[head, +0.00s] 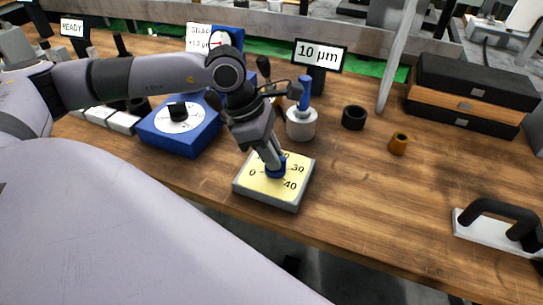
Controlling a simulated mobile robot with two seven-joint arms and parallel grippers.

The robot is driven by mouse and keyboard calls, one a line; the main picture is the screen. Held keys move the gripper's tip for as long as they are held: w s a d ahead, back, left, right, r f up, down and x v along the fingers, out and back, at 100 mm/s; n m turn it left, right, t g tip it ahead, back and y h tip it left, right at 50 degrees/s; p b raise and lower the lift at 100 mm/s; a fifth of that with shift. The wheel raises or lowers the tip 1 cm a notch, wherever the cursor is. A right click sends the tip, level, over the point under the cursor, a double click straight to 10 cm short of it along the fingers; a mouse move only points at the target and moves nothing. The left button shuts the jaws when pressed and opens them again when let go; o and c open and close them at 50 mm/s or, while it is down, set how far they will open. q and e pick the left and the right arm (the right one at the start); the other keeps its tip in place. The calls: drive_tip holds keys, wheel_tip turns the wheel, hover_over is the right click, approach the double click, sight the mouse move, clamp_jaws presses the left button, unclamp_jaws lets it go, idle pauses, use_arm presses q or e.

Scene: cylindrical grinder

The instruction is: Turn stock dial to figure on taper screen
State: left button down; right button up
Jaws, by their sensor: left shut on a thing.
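The stock dial is a pale yellow plate (262,190) on a grey block near the bench's front edge, with figures 0, 30 and 40 showing. The gripper hides part of the plate's far side, and I cannot tell where the knob points. The taper screen (318,54) stands behind and reads "10 µm". My right gripper is not in view.
A blue box (192,140) with a white dial and black knob stands left of the stock dial. Behind are a white cylinder with a blue handle (302,122), a black ring (353,117) and a brass bush (399,143). Bench right of the dial is clear up to a black handle (500,212).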

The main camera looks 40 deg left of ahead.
use_arm(q)
drive_tip(key=m+g+b, duration=0.1)
drive_tip(key=m, duration=0.1)
drive_tip(key=shift+w+f+m, duration=0.1)
drive_tip(key=shift+w+m, duration=0.05)
drive_tip(key=shift+m, duration=0.25)
drive_tip(key=shift+m+g+h+b, duration=0.3)
drive_tip(key=shift+m+b, duration=0.35)
drive_tip(key=shift+m, duration=0.25)
drive_tip(key=shift+w+m+g+b, duration=0.15)
drive_tip(key=shift+m+g+b, duration=0.4)
drive_tip(key=shift+m, duration=0.45)
drive_tip(key=shift+m+g+b, duration=0.25)
drive_tip(key=shift+m+b, duration=0.1)
drive_tip(key=shift+m, duration=0.45)
drive_tip(key=c, duration=1.1)
unclamp_jaws()
drive_tip(key=shift+v, duration=3.7)
